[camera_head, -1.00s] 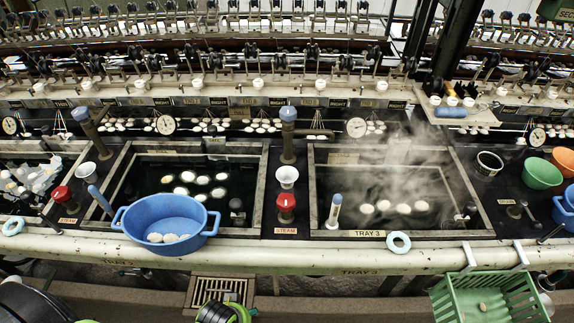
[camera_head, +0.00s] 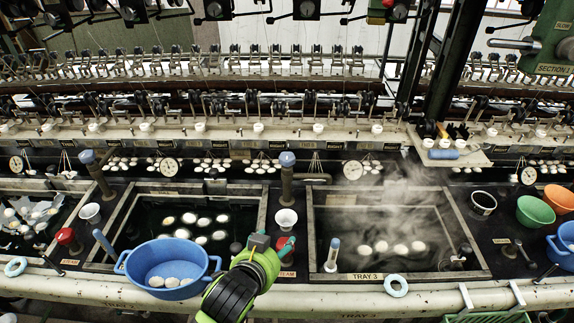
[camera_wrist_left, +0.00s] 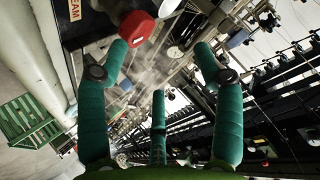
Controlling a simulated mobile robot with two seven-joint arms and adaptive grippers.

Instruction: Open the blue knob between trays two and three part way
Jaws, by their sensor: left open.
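The blue knob (camera_head: 287,158) tops an upright dark pipe between tray two (camera_head: 263,205) and tray three (camera_head: 311,220). A red knob (camera_head: 282,240) stands nearer on the same strip, partly covered by my left gripper (camera_head: 284,246). My left gripper is open and empty, below and in front of the blue knob and well apart from it. In the left wrist view its green fingers are spread, and the red knob (camera_wrist_left: 136,28) is close to one fingertip. My right gripper is not in view.
A white cup (camera_head: 286,219) stands between the blue and red knobs. A blue basin (camera_head: 168,270) with cocoons sits on the front ledge, left of my gripper. Steam rises over tray three. A pale ring (camera_head: 396,286) lies on the ledge at right.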

